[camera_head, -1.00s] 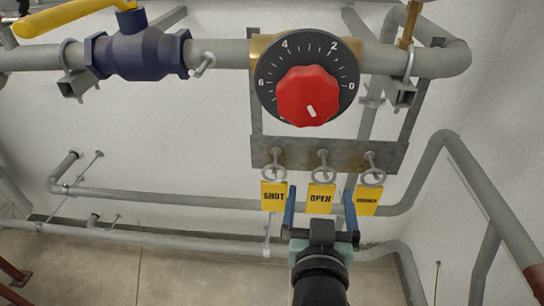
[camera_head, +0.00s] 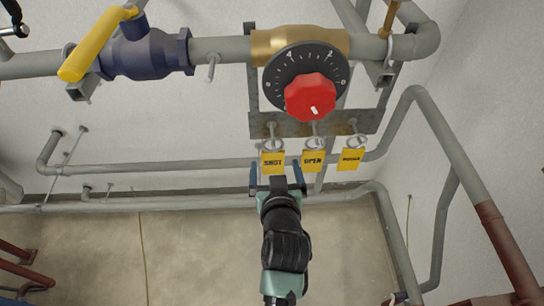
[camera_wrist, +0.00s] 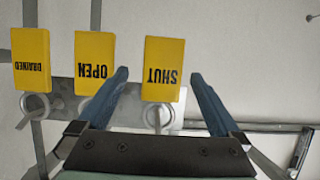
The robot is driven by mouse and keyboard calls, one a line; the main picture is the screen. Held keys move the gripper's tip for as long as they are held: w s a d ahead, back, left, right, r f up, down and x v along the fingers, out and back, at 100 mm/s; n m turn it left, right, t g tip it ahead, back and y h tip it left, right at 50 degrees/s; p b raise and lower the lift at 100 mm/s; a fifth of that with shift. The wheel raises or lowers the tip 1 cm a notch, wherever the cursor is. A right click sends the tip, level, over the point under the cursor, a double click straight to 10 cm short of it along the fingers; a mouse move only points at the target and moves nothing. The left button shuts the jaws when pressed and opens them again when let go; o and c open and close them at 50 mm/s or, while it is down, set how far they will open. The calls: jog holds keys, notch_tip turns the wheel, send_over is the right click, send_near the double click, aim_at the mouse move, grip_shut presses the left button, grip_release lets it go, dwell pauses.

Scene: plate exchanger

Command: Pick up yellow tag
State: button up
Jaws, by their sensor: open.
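Three yellow tags hang by rings from hooks on a grey metal bracket (camera_head: 340,124). The left one, the SHUT tag (camera_head: 273,163), is nearest my gripper. The OPEN tag (camera_head: 313,161) hangs in the middle and the DRAINED tag (camera_head: 351,160) at the right. In the wrist view the SHUT tag (camera_wrist: 162,68) appears between my blue fingers, with the OPEN tag (camera_wrist: 94,62) just beyond the left finger and the DRAINED tag (camera_wrist: 31,60) at far left. My gripper (camera_head: 276,172) is open and empty, its fingers just below and to either side of the SHUT tag. Contact is not visible.
A red knob (camera_head: 310,97) on a black numbered dial sits above the tags. A blue valve (camera_head: 150,55) with a yellow handle (camera_head: 97,43) is at upper left. Grey pipes (camera_head: 160,165) run along the wall behind. The floor (camera_head: 190,250) below is mostly clear.

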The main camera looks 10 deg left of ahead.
aim_at(272, 155)
jog(key=shift+p+x, duration=0.75)
jog(key=shift+x, duration=2.3)
jog(key=shift+a, duration=0.2)
jog(key=c, duration=1.4)
